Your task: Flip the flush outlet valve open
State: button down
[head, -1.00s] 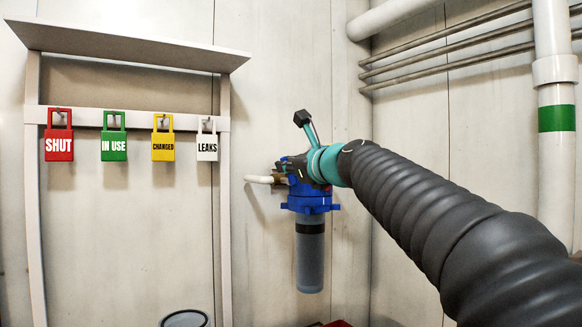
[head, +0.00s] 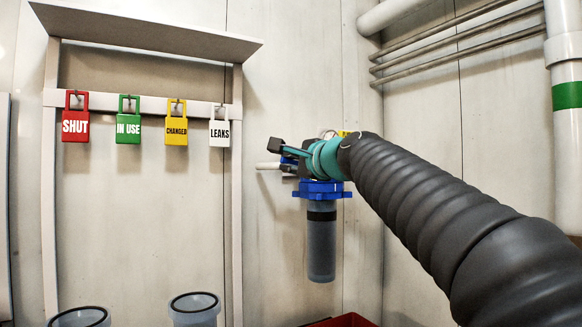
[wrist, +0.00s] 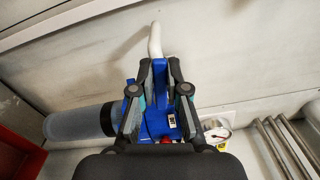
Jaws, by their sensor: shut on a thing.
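The filter housing hangs on the wall, with a blue cap (head: 322,190) and a grey see-through bowl (head: 321,245). The bowl (wrist: 75,124) lies at the left in the wrist view. A white outlet pipe (head: 268,165) sticks out left of the housing; it also shows in the wrist view (wrist: 155,40). A blue lever (wrist: 159,76), seemingly the flush outlet valve's handle, stands between my fingertips. My gripper (wrist: 160,80) is shut on this lever. In the head view my gripper (head: 288,153) sits above the cap and points left, hiding most of the valve.
A rack board holds red (head: 76,117), green (head: 128,120), yellow (head: 176,123) and white (head: 219,129) tags. Two tubs (head: 194,309) stand below. A red bin (head: 345,320) is under the housing. Pipes (head: 455,45) run along the right wall.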

jog(key=shift+a+f+n+b, duration=0.1)
jog(key=shift+f+n+b, duration=0.55)
jog(key=shift+n, duration=0.55)
jog(key=c, duration=1.4)
grip_release()
jog(key=shift+s, duration=0.1)
jog(key=shift+c, duration=0.2)
jog(key=shift+r, duration=0.1)
jog(key=v, duration=1.2)
jog(key=shift+n, duration=0.3)
